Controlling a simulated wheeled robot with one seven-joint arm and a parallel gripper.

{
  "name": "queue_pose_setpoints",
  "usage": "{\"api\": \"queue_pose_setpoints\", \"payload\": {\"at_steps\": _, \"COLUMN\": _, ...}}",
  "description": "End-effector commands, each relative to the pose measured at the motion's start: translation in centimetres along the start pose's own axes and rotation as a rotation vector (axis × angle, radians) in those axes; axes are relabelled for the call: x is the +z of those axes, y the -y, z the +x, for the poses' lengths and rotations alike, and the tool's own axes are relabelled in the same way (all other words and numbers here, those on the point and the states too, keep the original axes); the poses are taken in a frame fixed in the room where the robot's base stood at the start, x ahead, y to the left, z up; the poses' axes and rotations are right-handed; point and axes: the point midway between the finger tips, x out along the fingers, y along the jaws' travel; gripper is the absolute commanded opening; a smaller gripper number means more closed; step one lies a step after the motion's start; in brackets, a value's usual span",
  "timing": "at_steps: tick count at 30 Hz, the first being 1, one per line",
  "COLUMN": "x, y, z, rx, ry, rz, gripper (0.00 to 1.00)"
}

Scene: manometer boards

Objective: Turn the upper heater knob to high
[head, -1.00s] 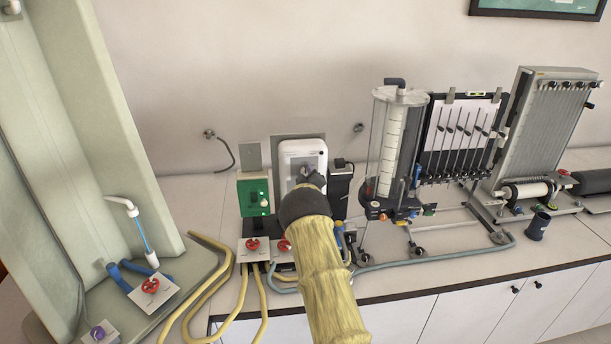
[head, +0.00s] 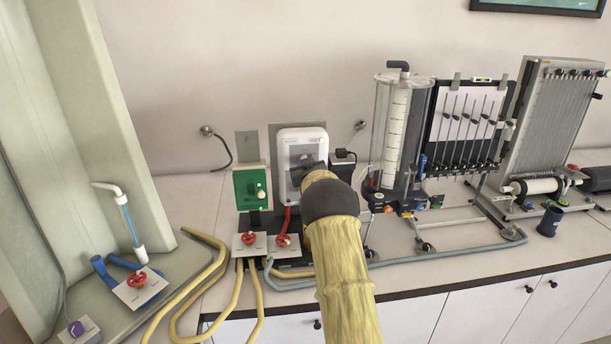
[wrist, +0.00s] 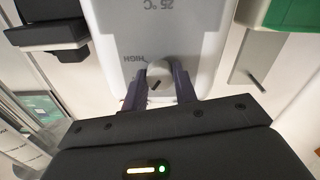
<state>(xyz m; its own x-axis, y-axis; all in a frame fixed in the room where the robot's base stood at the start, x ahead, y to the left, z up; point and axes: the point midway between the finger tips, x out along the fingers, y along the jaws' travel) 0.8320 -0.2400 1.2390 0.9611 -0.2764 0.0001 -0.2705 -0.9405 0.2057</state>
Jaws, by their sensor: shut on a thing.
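The white heater unit (head: 302,136) stands against the wall behind the bench. Its face also shows in the wrist view (wrist: 192,45), upside down, with "25 °C" and "HIGH" printed on it. A pale round knob (wrist: 158,75) with a dark pointer mark sits near the HIGH label. My gripper (wrist: 165,86) has a purple-grey finger on each side of this knob and is shut on it. In the head view my gripper (head: 305,168) reaches the heater face and hides the knob. I cannot tell the knob's exact setting.
A green control box (head: 250,186) stands just left of the heater. Red valve wheels (head: 249,238) and yellow hoses (head: 238,290) lie below. A clear cylinder (head: 401,125) and a manometer board (head: 468,118) stand to the right.

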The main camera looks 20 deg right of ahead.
Motion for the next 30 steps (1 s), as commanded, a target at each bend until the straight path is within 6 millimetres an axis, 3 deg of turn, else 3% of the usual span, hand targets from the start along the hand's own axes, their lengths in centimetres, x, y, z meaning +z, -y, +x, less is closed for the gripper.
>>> {"api": "queue_pose_setpoints", "payload": {"at_steps": 2, "x": 0.63, "y": 0.15, "z": 0.00, "rx": 0.000, "ry": -0.004, "rz": 0.072, "gripper": 0.05}}
{"api": "queue_pose_setpoints", "payload": {"at_steps": 30, "x": 0.40, "y": -0.04, "z": 0.00, "rx": -0.002, "ry": -0.004, "rz": 0.965, "gripper": 0.05}}
